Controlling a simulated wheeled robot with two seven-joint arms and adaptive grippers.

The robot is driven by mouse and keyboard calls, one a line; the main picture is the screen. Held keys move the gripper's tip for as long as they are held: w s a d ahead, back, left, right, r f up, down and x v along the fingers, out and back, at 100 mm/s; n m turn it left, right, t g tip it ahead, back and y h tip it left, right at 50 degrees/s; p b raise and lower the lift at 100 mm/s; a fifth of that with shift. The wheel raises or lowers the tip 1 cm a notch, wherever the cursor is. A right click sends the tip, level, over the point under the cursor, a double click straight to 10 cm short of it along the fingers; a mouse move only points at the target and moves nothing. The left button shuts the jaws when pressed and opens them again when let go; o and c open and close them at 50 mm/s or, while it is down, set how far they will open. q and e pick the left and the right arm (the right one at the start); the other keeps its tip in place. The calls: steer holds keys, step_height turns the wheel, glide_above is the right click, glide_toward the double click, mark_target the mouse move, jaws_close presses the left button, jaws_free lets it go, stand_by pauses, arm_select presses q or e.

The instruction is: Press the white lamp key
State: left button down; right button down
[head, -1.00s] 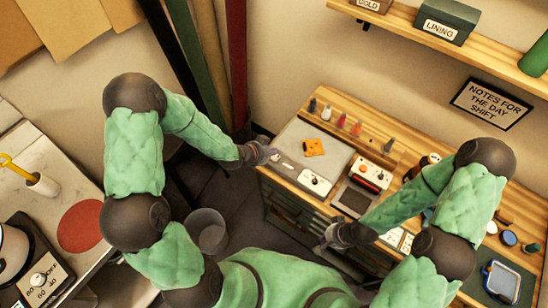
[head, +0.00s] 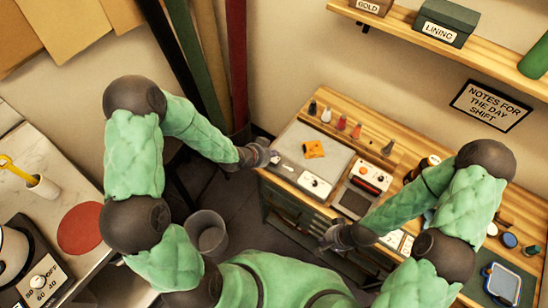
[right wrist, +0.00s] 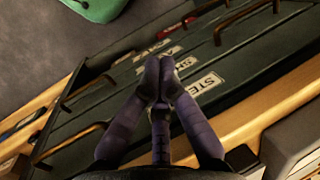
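A grey machine bed or board (head: 300,140) lies at the left end of the wooden workbench, with an orange patch (head: 313,149) on it. A white panel with a dark knob (head: 315,183) sits at its front corner. Right of it is a small box with red and pale controls (head: 370,178). I cannot tell which part is the white lamp key. My left gripper (head: 270,157) is at the board's left edge, by a small pale part; its fingers are too small to read. My right gripper (head: 328,239) is low before the drawers; the right wrist view shows its fingers (right wrist: 160,68) together and empty.
Several small bottles (head: 341,123) stand along the bench's back. Labelled dark drawers (right wrist: 195,85) with handles lie close below my right gripper. A grey bin (head: 207,232) stands on the floor. A side table with a red disc (head: 80,227) is at left.

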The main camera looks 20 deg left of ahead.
mark_target(273, 160)
stand_by(0.3)
arm_select(q)
steer(key=shift+f+b, duration=0.45)
steer(key=shift+b, duration=0.1)
steer(key=shift+f+b, duration=0.4)
steer(key=shift+b, duration=0.05)
stand_by(0.6)
steer(key=shift+r, duration=0.1)
steer(key=shift+r+p, duration=0.55)
steer(key=shift+r, duration=0.25)
steer(key=shift+r, duration=0.1)
steer(key=shift+r+p, duration=1.95)
steer(key=shift+r, duration=0.95)
